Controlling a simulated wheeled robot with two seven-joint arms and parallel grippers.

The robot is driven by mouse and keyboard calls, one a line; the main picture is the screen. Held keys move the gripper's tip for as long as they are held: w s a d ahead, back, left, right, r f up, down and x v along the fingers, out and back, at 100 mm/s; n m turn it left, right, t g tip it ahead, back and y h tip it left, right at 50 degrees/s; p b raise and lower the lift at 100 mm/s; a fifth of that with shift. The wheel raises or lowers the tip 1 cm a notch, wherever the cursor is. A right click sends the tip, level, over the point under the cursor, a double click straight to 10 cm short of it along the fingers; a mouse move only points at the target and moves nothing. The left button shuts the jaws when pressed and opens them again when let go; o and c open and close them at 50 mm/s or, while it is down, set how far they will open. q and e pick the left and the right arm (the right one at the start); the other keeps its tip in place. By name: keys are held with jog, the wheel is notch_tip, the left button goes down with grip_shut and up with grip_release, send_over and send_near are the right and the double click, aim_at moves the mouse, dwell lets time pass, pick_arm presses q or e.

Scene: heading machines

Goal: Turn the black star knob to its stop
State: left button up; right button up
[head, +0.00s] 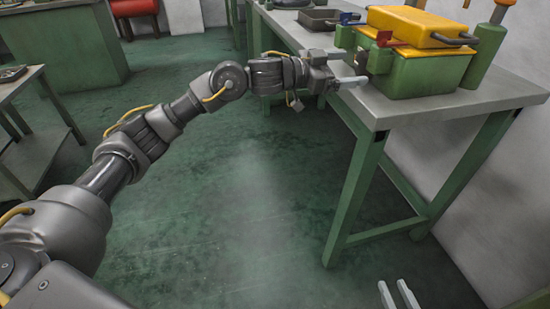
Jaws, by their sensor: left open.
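A small dark part (362,57), which looks like the black star knob, is on the left side of the green machine (420,76) with the yellow cover. It is small, and its star shape and turn angle are not clear. My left gripper (347,72) is open at the table's edge, just left of the machine and close to the dark part. I cannot tell whether it touches it. My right gripper (398,294) shows only its two pale fingers at the bottom edge; they are apart with nothing between them, far below the machine.
The machine stands on a grey-topped table (400,108) with green legs. Another table (22,84) stands at the left, with a red stool (134,8) at the back. The green floor between is clear.

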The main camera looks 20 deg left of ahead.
pick_arm(q)
jog(key=p+v, duration=0.2)
jog(key=v, duration=0.5)
jog(key=w+a+f+n+t+y+p, duration=0.1)
jog(key=w+a+f+n+y+p, duration=0.1)
jog(key=w+a+f+n+p, duration=0.3)
jog(key=w+f+n+t+y+p, duration=0.1)
jog(key=w+f+t+y+p, duration=0.2)
jog(key=f, duration=0.5)
jog(key=s+a+f+n+g+y+p, duration=0.1)
jog(key=s+a+f+y+p, duration=0.1)
jog(key=f, duration=0.7)
jog(key=s+a+f+n+g+y+p, duration=0.1)
jog(key=s+a+f+n+y+p, duration=0.1)
jog(key=s+f+p, duration=0.3)
jog(key=shift+a+f+g+p, duration=0.4)
jog(key=shift+a+f, duration=0.5)
jog(key=shift+f, duration=1.15)
